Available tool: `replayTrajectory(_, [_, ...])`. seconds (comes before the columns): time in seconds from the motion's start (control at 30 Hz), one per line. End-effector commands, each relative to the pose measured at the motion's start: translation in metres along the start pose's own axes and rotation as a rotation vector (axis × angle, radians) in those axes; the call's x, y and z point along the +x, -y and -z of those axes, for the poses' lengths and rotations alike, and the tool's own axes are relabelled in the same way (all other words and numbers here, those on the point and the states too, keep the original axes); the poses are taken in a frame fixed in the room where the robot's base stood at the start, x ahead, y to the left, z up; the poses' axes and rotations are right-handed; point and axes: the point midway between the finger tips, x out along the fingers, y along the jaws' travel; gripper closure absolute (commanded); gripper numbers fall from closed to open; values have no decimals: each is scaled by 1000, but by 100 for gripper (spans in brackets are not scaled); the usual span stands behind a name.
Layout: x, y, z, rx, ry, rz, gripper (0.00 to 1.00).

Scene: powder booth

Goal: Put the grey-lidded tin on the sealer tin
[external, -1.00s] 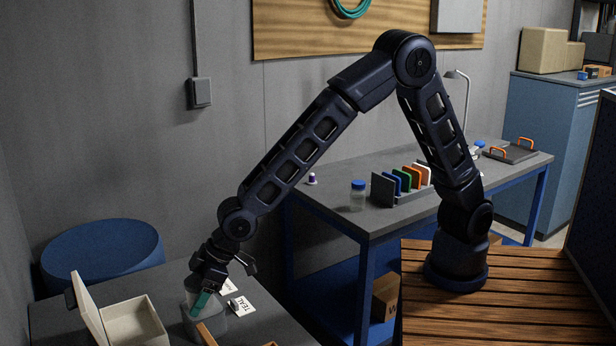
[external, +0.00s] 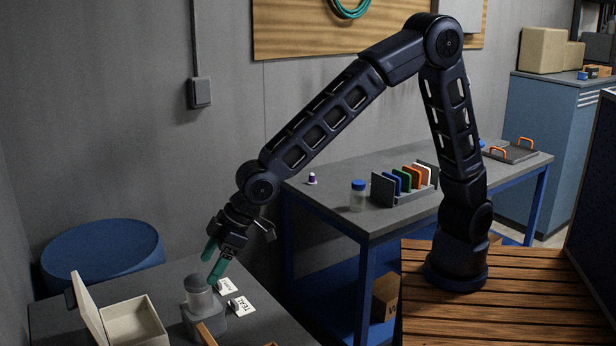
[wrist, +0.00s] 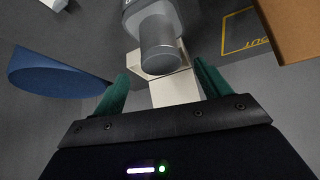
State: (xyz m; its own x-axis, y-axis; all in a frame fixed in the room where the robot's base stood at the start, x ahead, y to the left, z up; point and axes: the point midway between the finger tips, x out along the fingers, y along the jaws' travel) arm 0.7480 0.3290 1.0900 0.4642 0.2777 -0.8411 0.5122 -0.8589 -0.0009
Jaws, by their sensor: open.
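My gripper (external: 212,264) has teal fingers, spread apart and empty, just above and to the right of the lid. In the wrist view the fingers (wrist: 162,85) show on either side, below the lid and clear of it.
An open cream box (external: 132,322) stands left of the tins. White cards (external: 242,306), one reading TEAL, lie to the right. A wooden edge (external: 207,336) is close in front. A blue round stool (external: 102,250) is behind the table. A yellow-outlined mark (wrist: 245,38) shows in the wrist view.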

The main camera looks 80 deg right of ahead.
Motion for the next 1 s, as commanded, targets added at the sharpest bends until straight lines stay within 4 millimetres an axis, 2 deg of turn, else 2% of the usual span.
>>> replayTrajectory(0.1, [-16,1,0,0,-1,1,24])
replayTrajectory(0.2, [-24,1,0,-1,0,1,24])
replayTrajectory(0.53, [-32,-1,0,1,0,0,24])
replayTrajectory(0.63, [-41,-9,-2,12,2,-3,24])
replayTrajectory(0.77, [-72,-37,-13,48,10,-12,24])
replayTrajectory(1.0, [-152,-98,-54,135,38,-38,24])
